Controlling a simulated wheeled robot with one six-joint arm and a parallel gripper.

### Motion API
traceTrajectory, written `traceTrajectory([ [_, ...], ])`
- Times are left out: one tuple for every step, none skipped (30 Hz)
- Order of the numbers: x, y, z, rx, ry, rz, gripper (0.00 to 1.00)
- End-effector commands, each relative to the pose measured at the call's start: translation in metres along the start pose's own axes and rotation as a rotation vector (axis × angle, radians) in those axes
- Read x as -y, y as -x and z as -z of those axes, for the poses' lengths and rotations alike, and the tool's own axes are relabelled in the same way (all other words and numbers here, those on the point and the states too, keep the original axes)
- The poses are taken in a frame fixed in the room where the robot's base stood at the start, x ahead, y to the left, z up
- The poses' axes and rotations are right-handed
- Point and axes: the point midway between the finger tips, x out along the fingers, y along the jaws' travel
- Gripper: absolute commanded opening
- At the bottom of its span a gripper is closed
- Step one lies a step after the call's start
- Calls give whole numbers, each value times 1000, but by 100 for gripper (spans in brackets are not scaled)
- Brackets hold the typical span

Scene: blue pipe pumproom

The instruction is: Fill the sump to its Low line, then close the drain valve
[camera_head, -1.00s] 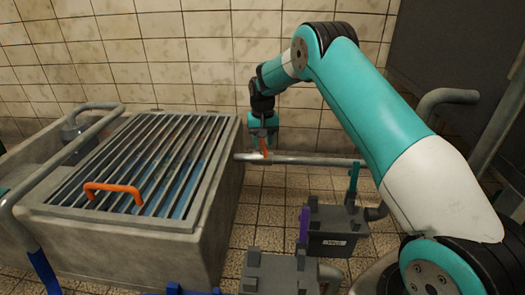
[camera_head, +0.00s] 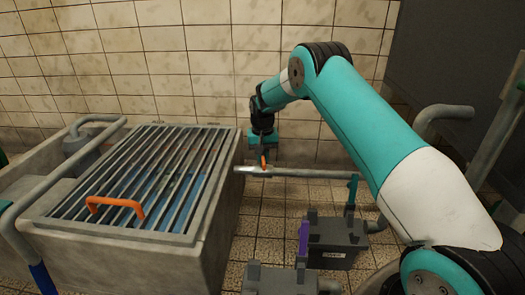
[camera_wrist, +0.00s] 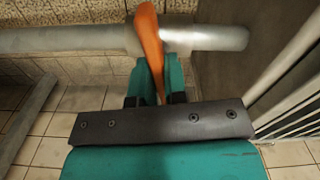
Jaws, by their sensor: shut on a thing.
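The sump is a concrete basin (camera_head: 185,262) at left in the head view, covered by a barred metal grate (camera_head: 75,208). Blue water (camera_head: 178,195) shows between the bars; I cannot make out a Low line or judge the level. A horizontal grey pipe (camera_head: 315,174) meets the basin's right side. An orange valve lever (camera_head: 264,161) stands on this pipe close to the basin; it also shows in the wrist view (camera_wrist: 150,40). My gripper (camera_wrist: 155,82) is shut on this lever, its teal fingers on either side. The label of this valve is not visible.
An orange handle (camera_head: 116,207) sits on the grate. Grey valve boxes (camera_head: 334,240) stand at lower right, with a purple lever (camera_head: 303,238) and a teal lever (camera_head: 352,190). A blue lever (camera_head: 42,278) is at lower left. Tiled wall stands behind.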

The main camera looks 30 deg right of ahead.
Motion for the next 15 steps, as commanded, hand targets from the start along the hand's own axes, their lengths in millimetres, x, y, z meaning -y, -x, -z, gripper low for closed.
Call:
traceTrajectory([
  [-1,10,0,1,-30,0,0],
  [-1,9,0,1,-51,-1,0],
  [-1,10,0,1,-78,-1,0],
  [-1,9,0,0,-97,0,0],
  [-1,8,0,0,-117,0,0],
  [-1,8,0,-1,-142,0,0],
  [-1,7,0,0,-159,0,0],
  [-2,6,0,0,-176,0,0],
  [-2,5,0,0,-193,0,0],
  [-2,5,0,-1,-205,0,0],
  [-2,4,0,-2,-213,0,0],
  [-2,3,1,-3,-221,1,0],
  [-2,2,1,-3,-226,1,0],
  [-2,2,1,-3,-229,1,0],
  [-2,1,1,-3,-231,1,0],
])
